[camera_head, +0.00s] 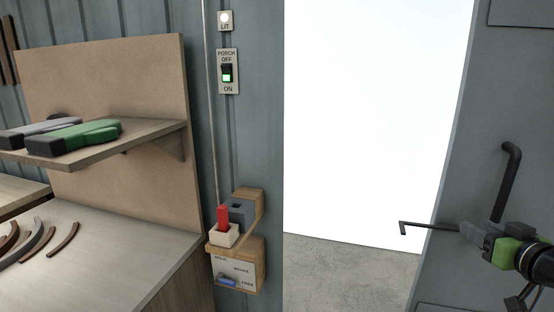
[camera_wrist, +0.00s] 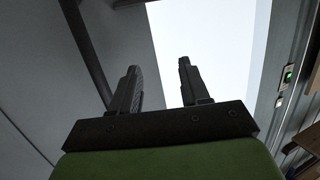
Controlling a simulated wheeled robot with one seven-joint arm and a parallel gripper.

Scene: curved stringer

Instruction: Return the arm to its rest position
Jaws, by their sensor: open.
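My gripper (camera_head: 478,235) is at the right of the head view, in front of the grey door panel (camera_head: 450,185) and below and left of its black bar handle (camera_head: 509,178). In the wrist view my gripper (camera_wrist: 158,65) has its two fingers apart, with nothing between them. The dark handle (camera_wrist: 88,55) runs just left of the left finger there; whether they touch cannot be told. A thin black rod with a bent end (camera_head: 425,226) shows left of my gripper in the head view; what it is fixed to is unclear.
A bright doorway (camera_head: 370,120) opens left of the door. The wall carries a porch switch (camera_head: 227,72), a lit lamp (camera_head: 225,19) and a wooden bracket box with a red lever (camera_head: 223,218). A shelf with tools (camera_head: 75,138) and a bench (camera_head: 120,250) stand at left.

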